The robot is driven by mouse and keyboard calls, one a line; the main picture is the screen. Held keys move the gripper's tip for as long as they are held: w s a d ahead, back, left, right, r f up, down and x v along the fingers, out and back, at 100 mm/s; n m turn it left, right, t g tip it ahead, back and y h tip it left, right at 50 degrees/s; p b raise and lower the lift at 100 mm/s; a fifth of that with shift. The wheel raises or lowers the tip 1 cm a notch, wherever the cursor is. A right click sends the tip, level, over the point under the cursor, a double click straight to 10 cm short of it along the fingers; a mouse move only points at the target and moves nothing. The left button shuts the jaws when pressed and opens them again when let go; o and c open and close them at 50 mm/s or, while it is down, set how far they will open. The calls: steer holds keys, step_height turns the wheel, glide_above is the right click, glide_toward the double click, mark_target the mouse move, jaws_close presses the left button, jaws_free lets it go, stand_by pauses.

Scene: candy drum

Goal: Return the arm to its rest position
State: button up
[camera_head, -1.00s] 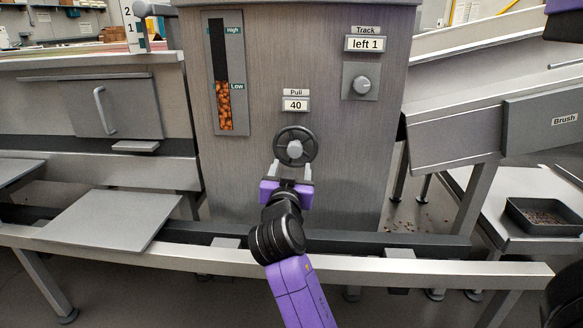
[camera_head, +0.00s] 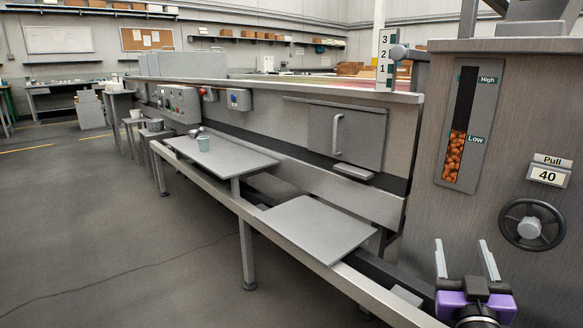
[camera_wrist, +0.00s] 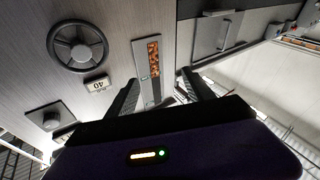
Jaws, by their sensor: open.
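My gripper (camera_head: 467,262) is at the lower right of the head view, with its purple body and two upright grey fingers spread apart. It is open and nothing is between the fingers. It is apart from the black handwheel (camera_head: 532,225) on the drum's grey front panel, to the wheel's lower left. In the wrist view the fingers (camera_wrist: 165,92) point toward the panel, and the handwheel (camera_wrist: 77,46) is at the upper left, clear of them. Most of my arm is out of the head view.
The level gauge (camera_head: 466,128) shows orange candies near "Low"; a "Pull 40" label (camera_head: 548,171) is beside it. A long metal rail (camera_head: 262,225) and grey shelves (camera_head: 315,228) run left of the drum. The floor at left is open.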

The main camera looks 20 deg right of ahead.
steer(key=s+a+f+n+t+y, duration=0.1)
steer(key=s+a+f+n+y, duration=0.2)
steer(key=s+a+f+y, duration=0.45)
steer(key=s+a+f+n+t+y, duration=0.2)
steer(key=s+a+f+n, duration=0.15)
steer(key=a, duration=0.65)
steer(key=s+a+f+m+g+y, duration=0.1)
steer(key=s+a+f+g, duration=0.2)
steer(key=s, duration=0.7)
steer(key=s+a+f+g+y, duration=0.15)
steer(key=s+a+f, duration=0.35)
steer(key=s, duration=0.5)
step_height(320, 180, up, 37)
steer(key=p, duration=3.5)
steer(key=shift+a+f+p, duration=0.15)
steer(key=shift+a+p, duration=0.15)
steer(key=shift+a, duration=0.15)
